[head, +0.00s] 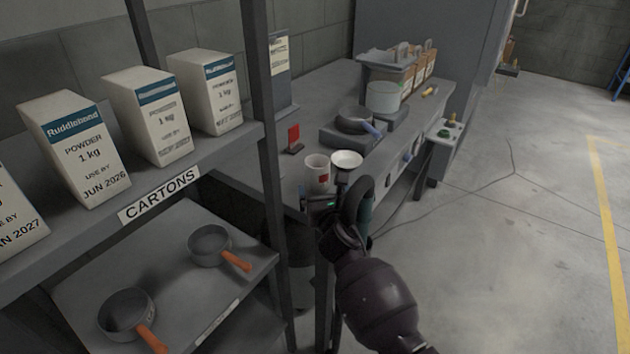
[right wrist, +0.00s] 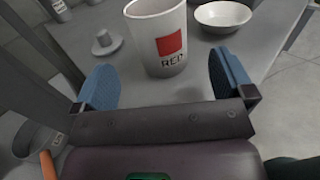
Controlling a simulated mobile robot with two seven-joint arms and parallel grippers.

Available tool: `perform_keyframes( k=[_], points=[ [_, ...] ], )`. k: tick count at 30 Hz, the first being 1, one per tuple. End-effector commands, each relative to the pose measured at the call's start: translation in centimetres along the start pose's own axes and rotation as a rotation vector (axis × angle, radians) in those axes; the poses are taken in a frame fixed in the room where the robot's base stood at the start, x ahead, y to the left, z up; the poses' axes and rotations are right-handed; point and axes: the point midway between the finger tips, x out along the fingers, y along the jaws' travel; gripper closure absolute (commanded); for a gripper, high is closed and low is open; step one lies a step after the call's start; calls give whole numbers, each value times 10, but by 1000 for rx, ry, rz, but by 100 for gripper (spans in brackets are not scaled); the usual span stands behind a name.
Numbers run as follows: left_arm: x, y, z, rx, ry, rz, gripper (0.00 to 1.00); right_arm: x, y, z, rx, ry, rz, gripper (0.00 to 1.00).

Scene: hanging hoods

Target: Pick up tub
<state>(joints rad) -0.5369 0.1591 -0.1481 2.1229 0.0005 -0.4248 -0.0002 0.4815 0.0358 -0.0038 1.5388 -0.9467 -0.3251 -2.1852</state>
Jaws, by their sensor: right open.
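A white tub (head: 317,172) with a red square label stands upright on the grey worktop near its front end. In the right wrist view the same tub (right wrist: 158,42) shows the word RED under the square. My right gripper (head: 322,198) is just in front of the tub. In the right wrist view its two blue fingers (right wrist: 163,84) are spread wide and empty, with the tub just beyond and between them. I cannot tell whether a finger touches it. My left gripper is in neither view.
A white bowl (head: 346,159) stands close to the tub's right. A red card (head: 293,137) on a stand is behind it. Further back are a pan (head: 354,119) and a pot (head: 383,97). A shelf with powder cartons (head: 147,115) and its upright (head: 262,100) are at left.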

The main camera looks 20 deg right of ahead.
Motion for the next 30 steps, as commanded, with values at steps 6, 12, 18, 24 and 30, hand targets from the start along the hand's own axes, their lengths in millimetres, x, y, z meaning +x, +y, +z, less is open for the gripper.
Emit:
perform_keyframes(
  k=[6, 12, 18, 24, 30],
  points=[
    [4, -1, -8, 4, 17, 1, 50, 16, 0, 5, 0, -4, 0, 0],
    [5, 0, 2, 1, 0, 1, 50, 31, 0, 4, 0, -3, 0, 0],
    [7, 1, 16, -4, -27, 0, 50, 57, 0, 2, 0, -2, 1, 0],
    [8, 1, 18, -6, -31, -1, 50, 73, 0, 4, -1, -3, 0, 0],
    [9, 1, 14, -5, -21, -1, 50, 75, 0, 6, 0, -5, 0, 0]
  ],
)
